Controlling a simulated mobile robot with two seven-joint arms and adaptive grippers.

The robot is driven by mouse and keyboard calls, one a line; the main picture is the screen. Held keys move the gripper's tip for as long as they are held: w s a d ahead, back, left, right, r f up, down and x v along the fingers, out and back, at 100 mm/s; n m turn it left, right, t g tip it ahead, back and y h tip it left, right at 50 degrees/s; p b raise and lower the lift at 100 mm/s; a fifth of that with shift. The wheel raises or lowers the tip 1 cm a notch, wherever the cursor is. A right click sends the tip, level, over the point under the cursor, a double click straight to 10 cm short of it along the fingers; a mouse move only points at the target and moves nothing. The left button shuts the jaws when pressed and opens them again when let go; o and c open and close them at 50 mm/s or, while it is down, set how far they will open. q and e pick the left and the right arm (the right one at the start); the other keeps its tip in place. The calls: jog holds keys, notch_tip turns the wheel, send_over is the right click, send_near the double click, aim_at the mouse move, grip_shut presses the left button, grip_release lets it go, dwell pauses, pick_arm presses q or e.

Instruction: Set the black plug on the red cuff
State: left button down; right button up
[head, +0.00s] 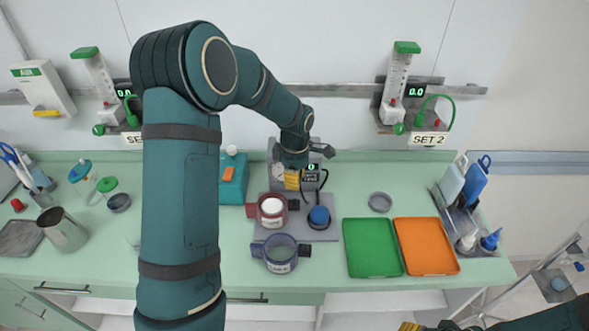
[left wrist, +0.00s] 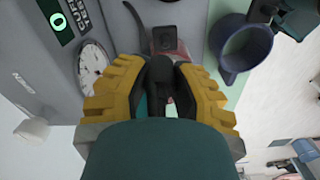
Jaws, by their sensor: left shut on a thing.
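My left gripper (head: 292,181) is above the bench, just in front of the gauge device. In the left wrist view its yellow fingers (left wrist: 160,95) are shut on the black plug (left wrist: 160,78), which is partly hidden between them. A small part of the red cuff shows beyond the plug in the left wrist view (left wrist: 177,50). Only a yellow bit of my right gripper (head: 410,327) shows at the bottom edge.
A blue-grey cuff (head: 281,263) stands in front of the red one. The gauge device (head: 311,176) has a grey base with a blue round thing (head: 319,215). Green (head: 372,248) and orange (head: 427,246) trays lie to the right. A teal box (head: 233,180) stands behind left.

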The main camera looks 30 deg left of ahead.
pick_arm(q)
jog(key=shift+s+d+f, duration=0.2)
jog(key=shift+s+f, duration=0.05)
jog(key=shift+s, duration=0.1)
jog(key=shift+f, duration=0.1)
jog(key=shift+f+b, duration=1.15)
jog(key=shift+f, duration=0.6)
jog(key=shift+f+b, duration=1.35)
jog(key=shift+f, duration=0.15)
dwell(1.4)
jog(key=c, duration=0.8)
grip_release()
jog(key=shift+o, duration=0.2)
